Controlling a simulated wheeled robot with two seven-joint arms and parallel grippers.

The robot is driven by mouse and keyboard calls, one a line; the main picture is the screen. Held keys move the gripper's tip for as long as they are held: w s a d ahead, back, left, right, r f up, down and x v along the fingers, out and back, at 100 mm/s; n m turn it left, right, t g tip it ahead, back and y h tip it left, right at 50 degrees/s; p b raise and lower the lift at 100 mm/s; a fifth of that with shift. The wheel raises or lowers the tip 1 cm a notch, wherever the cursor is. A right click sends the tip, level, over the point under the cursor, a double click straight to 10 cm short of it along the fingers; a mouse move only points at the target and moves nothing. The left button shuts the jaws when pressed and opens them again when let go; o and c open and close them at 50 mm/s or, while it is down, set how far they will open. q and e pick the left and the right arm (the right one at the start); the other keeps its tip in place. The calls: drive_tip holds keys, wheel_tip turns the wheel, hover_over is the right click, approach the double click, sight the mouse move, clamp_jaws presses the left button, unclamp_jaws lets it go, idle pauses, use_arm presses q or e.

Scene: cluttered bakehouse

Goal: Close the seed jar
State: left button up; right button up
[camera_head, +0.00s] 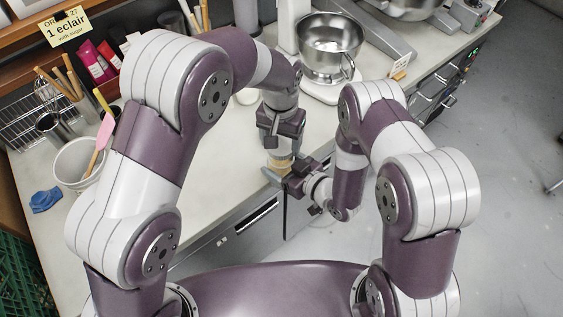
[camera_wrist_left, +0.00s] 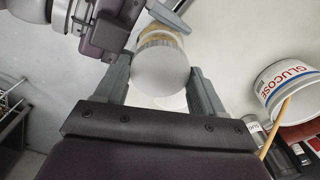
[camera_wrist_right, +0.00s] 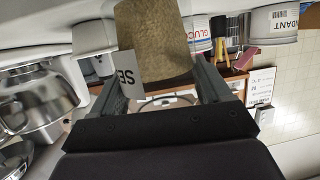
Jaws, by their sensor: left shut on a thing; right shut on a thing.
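The seed jar (camera_head: 281,164) is a small tan-filled jar near the front edge of the counter, mostly hidden by my grippers. In the right wrist view the jar (camera_wrist_right: 152,38) shows its tan seeds and a white label. My right gripper (camera_head: 287,174) is shut on the jar from the side. The round white lid (camera_wrist_left: 161,70) is between the fingers of my left gripper (camera_wrist_left: 160,88), which is shut on it above the jar. Tan contents (camera_wrist_left: 166,32) show past the lid. I cannot tell whether the lid is fully seated.
A white tub (camera_head: 75,165) with a pink spatula and a blue cloth (camera_head: 45,200) are on the left. A mixer with a steel bowl (camera_head: 331,45) stands behind. A utensil rack (camera_head: 35,122) is at far left. The counter left of the grippers (camera_head: 215,180) is clear.

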sight(281, 166)
idle(0.5)
use_arm(q)
drive_tip(key=shift+f, duration=0.9)
drive_tip(key=shift+f, duration=0.55)
drive_tip(key=o, duration=1)
use_arm(e)
clamp_jaws()
use_arm(q)
drive_tip(key=shift+d, duration=0.1)
